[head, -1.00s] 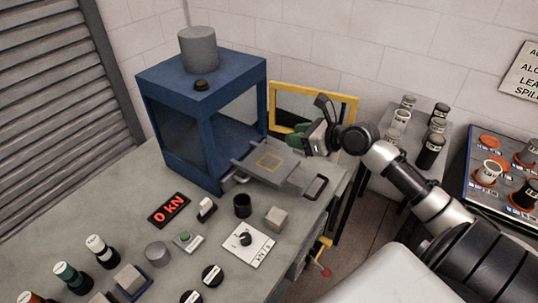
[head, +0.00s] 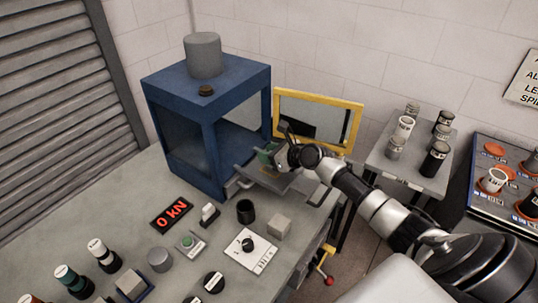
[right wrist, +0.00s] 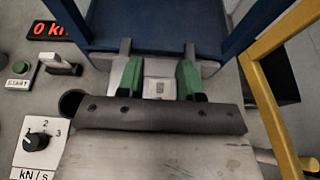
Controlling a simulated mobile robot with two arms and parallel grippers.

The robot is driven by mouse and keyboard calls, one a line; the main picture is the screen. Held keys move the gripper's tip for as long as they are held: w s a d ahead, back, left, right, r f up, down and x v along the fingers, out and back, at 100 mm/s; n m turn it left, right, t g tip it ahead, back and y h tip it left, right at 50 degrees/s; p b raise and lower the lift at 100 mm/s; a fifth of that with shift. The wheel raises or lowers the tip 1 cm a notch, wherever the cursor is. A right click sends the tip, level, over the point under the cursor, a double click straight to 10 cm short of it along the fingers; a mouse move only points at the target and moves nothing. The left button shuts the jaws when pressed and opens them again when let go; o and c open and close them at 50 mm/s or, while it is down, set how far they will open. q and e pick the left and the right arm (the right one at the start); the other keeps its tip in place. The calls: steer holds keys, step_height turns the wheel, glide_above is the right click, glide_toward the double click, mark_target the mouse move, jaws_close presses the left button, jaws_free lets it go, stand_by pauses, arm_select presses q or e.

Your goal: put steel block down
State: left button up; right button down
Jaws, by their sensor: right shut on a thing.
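My right gripper (head: 268,157) is over the pull-out tray (head: 285,184) at the front of the blue press (head: 205,125). In the right wrist view, its two green-padded fingers (right wrist: 158,78) are shut on a small pale grey block (right wrist: 160,88), taken to be the steel block. Only part of the block shows between the pads. The head view hides it behind the gripper, so I cannot tell whether it touches the tray. My left gripper is not in view.
The press's yellow-framed door (head: 318,93) stands open close behind my right arm. Another grey block (head: 279,227), a black cup (head: 245,211) and a dial panel (head: 250,250) sit on the bench in front. A side table (head: 402,177) with several canisters is at right.

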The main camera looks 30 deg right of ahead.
steer(key=shift+f, duration=0.1)
steer(key=c, duration=0.7)
jaws_free()
steer(key=shift+f, duration=0.1)
steer(key=shift+s+r, duration=0.15)
steer(key=shift+r, duration=0.05)
steer(key=v, duration=1)
steer(key=shift+s+d, duration=0.2)
steer(key=shift+s, duration=0.15)
steer(key=shift+s+d+r, duration=0.15)
steer(key=shift+s+r, duration=0.2)
steer(key=shift+s, duration=0.05)
